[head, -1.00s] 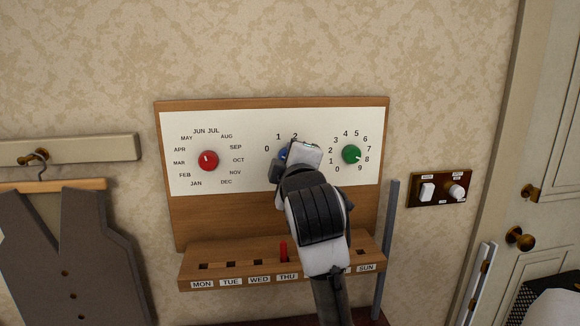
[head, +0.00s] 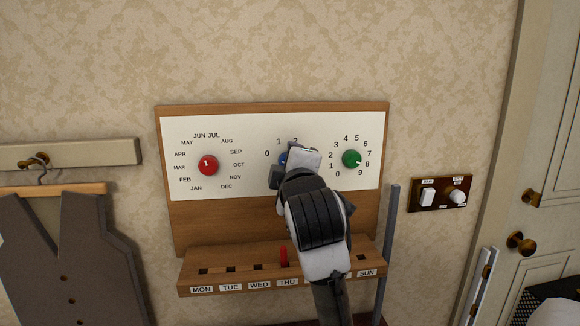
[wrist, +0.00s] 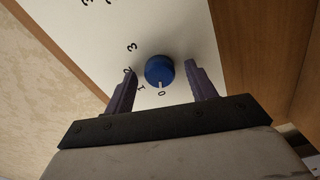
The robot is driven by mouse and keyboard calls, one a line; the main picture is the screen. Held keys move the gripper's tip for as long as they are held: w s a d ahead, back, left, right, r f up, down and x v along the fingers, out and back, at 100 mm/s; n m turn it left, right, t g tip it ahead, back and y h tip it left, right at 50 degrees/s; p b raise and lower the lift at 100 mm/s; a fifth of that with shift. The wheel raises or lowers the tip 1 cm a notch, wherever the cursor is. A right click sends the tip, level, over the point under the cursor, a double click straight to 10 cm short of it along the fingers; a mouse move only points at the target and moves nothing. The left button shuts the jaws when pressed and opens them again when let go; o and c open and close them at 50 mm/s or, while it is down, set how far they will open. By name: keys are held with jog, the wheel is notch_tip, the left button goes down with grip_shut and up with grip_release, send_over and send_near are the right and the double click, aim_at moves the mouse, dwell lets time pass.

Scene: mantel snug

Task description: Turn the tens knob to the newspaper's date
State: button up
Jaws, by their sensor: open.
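The blue tens knob (wrist: 159,71) is on the white dial panel. In the head view only a sliver of the knob (head: 283,155) shows behind my gripper (head: 284,167). In the wrist view my gripper (wrist: 161,67) is open, with one finger on each side of the knob. A gap shows between the knob and each finger, so it is not clamped. The knob's white mark points at or close to the 0. The numbers 1, 2 and 3 run around the knob. No newspaper is in view.
The red month knob (head: 208,165) is to the left and the green units knob (head: 352,159), its mark near 8, is to the right. Below is a weekday shelf (head: 225,283) with a red peg (head: 283,257). A grey vest (head: 65,250) hangs left; a switch plate (head: 441,193) is right.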

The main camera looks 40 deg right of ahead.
jog(key=b+v, duration=0.3)
jog(key=v, duration=1.1)
